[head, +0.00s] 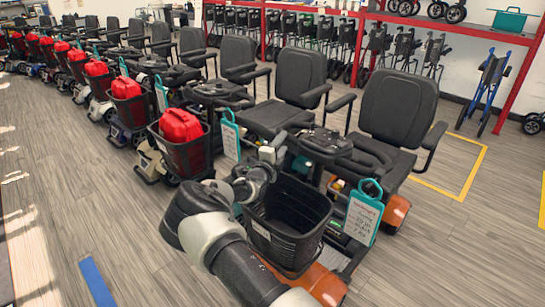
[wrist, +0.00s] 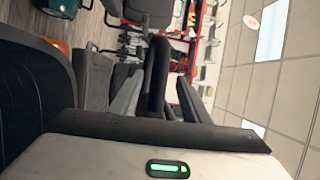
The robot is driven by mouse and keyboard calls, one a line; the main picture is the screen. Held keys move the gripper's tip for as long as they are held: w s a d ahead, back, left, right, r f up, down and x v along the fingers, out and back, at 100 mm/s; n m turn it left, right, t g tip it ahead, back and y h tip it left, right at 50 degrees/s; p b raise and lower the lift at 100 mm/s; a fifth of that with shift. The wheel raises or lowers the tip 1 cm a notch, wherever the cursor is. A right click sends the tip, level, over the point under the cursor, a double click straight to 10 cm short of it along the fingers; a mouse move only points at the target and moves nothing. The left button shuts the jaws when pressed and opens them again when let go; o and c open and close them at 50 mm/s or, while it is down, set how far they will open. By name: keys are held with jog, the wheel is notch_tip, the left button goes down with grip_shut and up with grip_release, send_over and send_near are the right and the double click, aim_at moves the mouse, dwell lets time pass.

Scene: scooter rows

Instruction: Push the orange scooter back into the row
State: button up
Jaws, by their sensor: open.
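The orange scooter (head: 397,213) stands at the near right end of the row, with a black seat, an empty black front basket and a teal tag. Its orange front (head: 322,284) is partly hidden by my arm. My gripper (head: 276,150) is raised above the basket's far left edge, beside the tiller. In the wrist view its two grey fingers (wrist: 160,98) are apart. A dark bar-like shape shows between them; I cannot tell whether they touch it.
Several scooters with red bags (head: 181,125) in their baskets line up to the left. Red shelving (head: 352,50) with folded walkers stands behind. A yellow floor outline (head: 465,172) lies right of the orange scooter. A blue floor strip (head: 97,282) marks open floor at front left.

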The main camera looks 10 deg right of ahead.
jog(key=p+v, duration=0.1)
jog(key=v, duration=1)
jog(key=shift+p, duration=0.3)
jog(key=shift+d, duration=0.1)
